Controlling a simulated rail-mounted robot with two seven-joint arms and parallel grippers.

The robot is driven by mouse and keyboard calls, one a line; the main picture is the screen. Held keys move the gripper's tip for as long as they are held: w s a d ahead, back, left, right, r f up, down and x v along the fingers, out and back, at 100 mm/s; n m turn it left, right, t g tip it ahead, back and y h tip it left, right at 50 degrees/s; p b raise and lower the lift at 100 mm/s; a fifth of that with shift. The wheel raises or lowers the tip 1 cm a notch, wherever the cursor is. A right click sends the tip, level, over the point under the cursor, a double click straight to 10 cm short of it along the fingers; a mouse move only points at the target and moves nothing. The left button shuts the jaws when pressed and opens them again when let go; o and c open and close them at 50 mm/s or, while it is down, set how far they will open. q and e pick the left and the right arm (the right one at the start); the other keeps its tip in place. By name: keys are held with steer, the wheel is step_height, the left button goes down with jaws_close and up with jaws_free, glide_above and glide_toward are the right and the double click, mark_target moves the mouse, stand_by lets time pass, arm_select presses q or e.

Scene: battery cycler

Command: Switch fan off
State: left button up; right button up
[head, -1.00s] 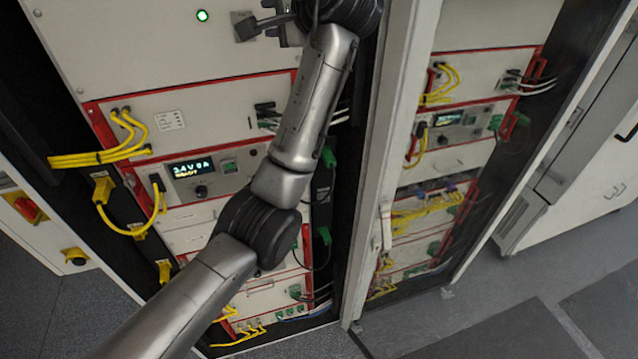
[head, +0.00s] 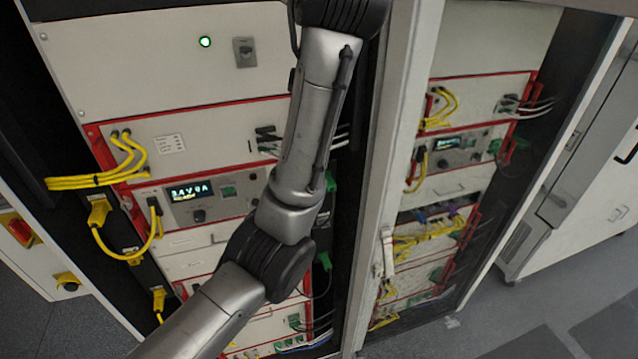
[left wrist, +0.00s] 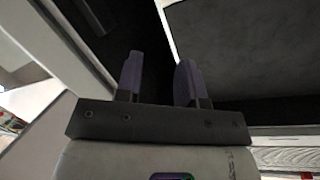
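The likely fan switch (head: 245,52) is a small dark knob on a grey plate, high on the left cabinet's pale top panel. Its setting is too small to read. A green light (head: 205,42) glows on the panel to its left. My left arm crosses the cabinet front and leaves the top of the head view, to the right of the switch. My left gripper (left wrist: 158,80) shows in the left wrist view with its two fingers apart and nothing between them. The switch is not recognisable in that view. My right gripper is in neither view.
Red-framed units with yellow cables (head: 95,180) and a lit display (head: 190,191) fill the left cabinet below. A pale cabinet post (head: 384,150) stands right of my arm. A second cabinet with a display (head: 447,142) lies beyond it. Grey floor is at the lower right.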

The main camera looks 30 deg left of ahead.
arm_select(q)
steer(key=s+d+f+t+h, duration=0.3)
steer(key=s+d+t+h, duration=0.1)
steer(key=s+t+h, duration=0.1)
steer(key=s+d+f+m+g+h, duration=0.1)
steer(key=s+f+h, duration=0.1)
steer(key=f, duration=1)
steer(key=s+d+f+m+g+h, duration=0.1)
steer(key=s+f+m+h, duration=0.1)
steer(key=f, duration=1)
steer(key=shift+s+f+h+p, duration=0.25)
steer(key=shift+h+p, duration=0.2)
steer(key=shift+h, duration=0.35)
steer(key=shift+o, duration=0.2)
steer(key=shift+r, duration=0.15)
